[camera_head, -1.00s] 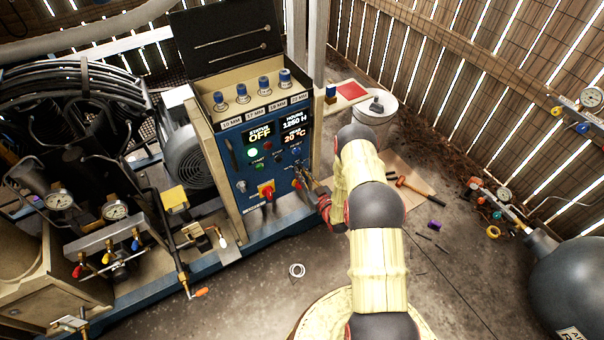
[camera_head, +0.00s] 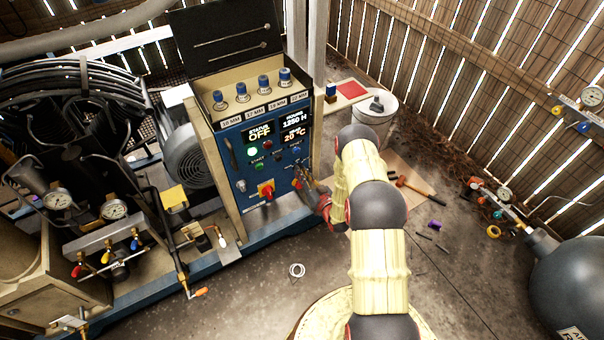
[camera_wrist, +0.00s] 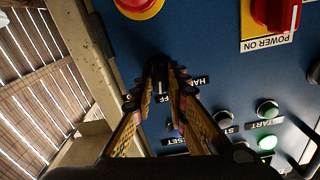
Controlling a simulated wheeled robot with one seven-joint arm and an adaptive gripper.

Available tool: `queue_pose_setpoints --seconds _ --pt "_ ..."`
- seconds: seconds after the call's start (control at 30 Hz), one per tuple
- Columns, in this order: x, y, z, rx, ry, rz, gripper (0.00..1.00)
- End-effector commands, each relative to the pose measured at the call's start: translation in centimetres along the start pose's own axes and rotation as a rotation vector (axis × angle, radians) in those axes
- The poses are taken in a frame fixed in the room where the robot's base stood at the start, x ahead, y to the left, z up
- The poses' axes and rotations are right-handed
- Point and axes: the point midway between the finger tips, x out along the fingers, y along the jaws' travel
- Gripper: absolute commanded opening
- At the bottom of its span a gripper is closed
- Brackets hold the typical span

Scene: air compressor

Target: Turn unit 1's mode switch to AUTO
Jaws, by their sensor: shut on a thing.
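The mode switch (camera_wrist: 158,70) is a black knob on the blue control panel (camera_wrist: 205,50), seen upside down in the wrist view. My gripper (camera_wrist: 160,88) is shut on the knob, one finger on each side. In the head view my gripper (camera_head: 312,186) is at the panel's lower right and hides the switch.
The red emergency button (camera_wrist: 140,4) on yellow and the red POWER ON switch (camera_wrist: 274,12) sit close by. The status display (camera_head: 259,133) reads OFF.

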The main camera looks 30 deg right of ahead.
Motion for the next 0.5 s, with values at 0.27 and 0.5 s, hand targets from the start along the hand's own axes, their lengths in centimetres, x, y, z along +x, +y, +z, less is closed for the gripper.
queue_pose_setpoints --seconds 0.27,0.5 --pt "0.04 0.16 0.06 0.246 0.001 0.000 0.00" --pt "0.05 0.25 0.03 0.446 0.002 0.000 0.00"
